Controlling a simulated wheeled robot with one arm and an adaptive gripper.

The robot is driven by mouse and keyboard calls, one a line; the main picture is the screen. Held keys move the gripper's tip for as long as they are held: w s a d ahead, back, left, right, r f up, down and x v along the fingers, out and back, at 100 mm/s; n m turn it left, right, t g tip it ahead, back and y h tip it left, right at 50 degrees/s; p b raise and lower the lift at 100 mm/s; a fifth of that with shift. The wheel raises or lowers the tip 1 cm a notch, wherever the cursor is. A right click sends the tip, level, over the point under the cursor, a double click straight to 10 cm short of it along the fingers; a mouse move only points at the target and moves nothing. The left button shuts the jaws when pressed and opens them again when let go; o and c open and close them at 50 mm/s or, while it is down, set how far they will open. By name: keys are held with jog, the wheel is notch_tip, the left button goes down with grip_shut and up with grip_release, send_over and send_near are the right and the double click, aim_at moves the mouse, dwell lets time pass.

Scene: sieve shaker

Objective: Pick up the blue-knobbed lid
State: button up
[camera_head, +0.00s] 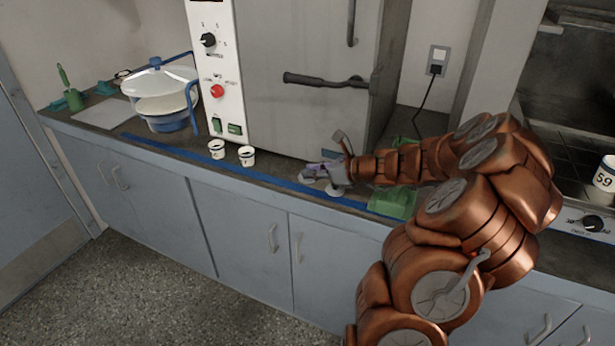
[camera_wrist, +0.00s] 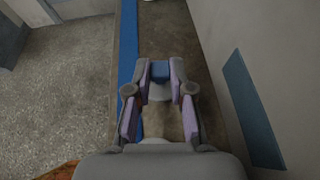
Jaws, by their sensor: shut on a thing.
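My gripper (camera_wrist: 160,76) is low over the counter in front of the grey cabinet. Its fingers are closed on the blue knob of a small pale lid (camera_wrist: 160,70). Part of the lid's pale disc shows below the knob between the fingers. In the head view my gripper (camera_head: 322,172) hides the knob. I cannot tell whether the lid touches the counter. Another pale round piece (camera_head: 334,190) lies near the gripper.
Two small white cups (camera_head: 246,155) stand left of the gripper near the blue strip (camera_head: 160,148). A white-lidded pan with blue handles (camera_head: 160,88) stands further left. The grey cabinet (camera_head: 305,115) rises close behind. Green blocks (camera_head: 392,202) are to the right.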

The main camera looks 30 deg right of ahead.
jog(key=shift+c, duration=0.7)
